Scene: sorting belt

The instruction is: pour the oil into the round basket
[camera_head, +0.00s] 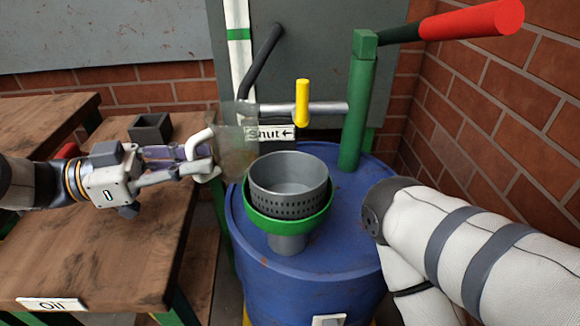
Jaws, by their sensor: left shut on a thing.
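My left gripper (205,160) is shut on the white handle (201,142) of a see-through jug (236,158). The jug is in the air just left of the round basket, near its rim; I cannot tell whether they touch. The oil inside cannot be made out clearly, and no stream shows. The round basket (288,172) is grey metal with holes around its side. It sits in a green funnel (289,224) on top of a blue drum (351,250). My right arm is at the right, but its gripper is not in view.
A wooden table (110,257) with an "Oil" label (52,304) is at the left, with a dark square box (150,130) at its back. A green pump post (357,110), a pipe with a yellow handle (302,103) and a "Shut" sign (270,133) stand behind the basket.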

